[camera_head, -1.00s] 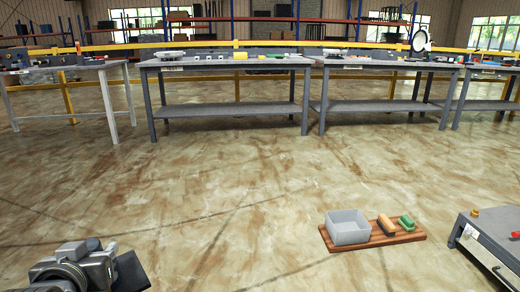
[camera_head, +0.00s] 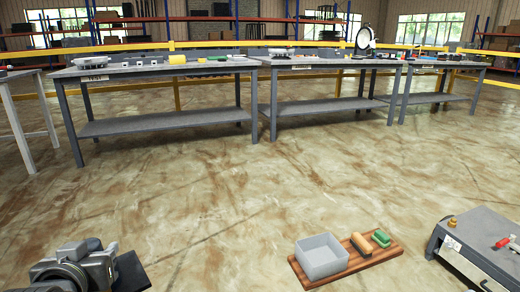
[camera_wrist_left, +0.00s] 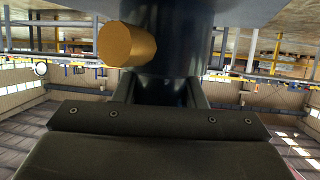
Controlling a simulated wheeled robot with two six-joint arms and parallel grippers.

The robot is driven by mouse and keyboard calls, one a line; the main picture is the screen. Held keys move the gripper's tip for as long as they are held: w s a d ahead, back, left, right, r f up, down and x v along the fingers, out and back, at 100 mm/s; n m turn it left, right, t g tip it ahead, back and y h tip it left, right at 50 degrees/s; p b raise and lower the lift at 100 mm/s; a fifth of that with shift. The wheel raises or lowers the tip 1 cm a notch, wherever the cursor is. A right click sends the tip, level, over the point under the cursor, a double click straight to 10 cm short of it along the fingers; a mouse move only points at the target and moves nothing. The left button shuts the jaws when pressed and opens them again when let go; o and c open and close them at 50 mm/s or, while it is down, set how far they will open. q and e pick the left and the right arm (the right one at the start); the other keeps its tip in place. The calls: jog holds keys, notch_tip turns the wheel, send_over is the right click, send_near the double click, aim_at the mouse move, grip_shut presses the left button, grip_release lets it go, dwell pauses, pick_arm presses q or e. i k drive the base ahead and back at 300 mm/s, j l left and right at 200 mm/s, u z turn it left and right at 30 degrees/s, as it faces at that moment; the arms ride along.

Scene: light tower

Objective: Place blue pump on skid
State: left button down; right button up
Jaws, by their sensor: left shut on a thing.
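My left gripper (camera_wrist_left: 160,115) shows in the left wrist view as a dark body with fingers reaching to a dark blue, rounded thing (camera_wrist_left: 174,38), which I take to be the blue pump. A brass-coloured round stub (camera_wrist_left: 127,45) sticks out at its left. The gripper is shut on it, though the contact itself is dark and partly hidden. In the head view my left wrist and black gripper part (camera_head: 131,272) are at the bottom left, and the pump does not show there. I cannot pick out the skid with certainty. My right gripper is not in view.
A wooden board (camera_head: 300,275) with a grey open box (camera_head: 322,258) and two brushes lies at the lower right. A grey cabinet (camera_head: 488,240) with a red handle stands at the right edge. Grey workbenches (camera_head: 150,70) with small parts stand across the back. The floor between is clear.

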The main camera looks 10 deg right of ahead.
aim_at(489, 222)
jog(key=i+z, duration=0.95)
jog(key=i+l+z, duration=0.1)
jog(key=i+z, duration=0.45)
jog(key=z, duration=0.2)
jog(key=i+z, duration=0.75)
jog(key=i+j+z, duration=0.1)
jog(key=i+z, duration=0.25)
jog(key=i, duration=0.15)
jog(key=i+j+z, duration=0.2)
jog(key=i, duration=0.2)
jog(key=i+j+z, duration=0.25)
jog(key=i, duration=0.2)
jog(key=l, duration=0.1)
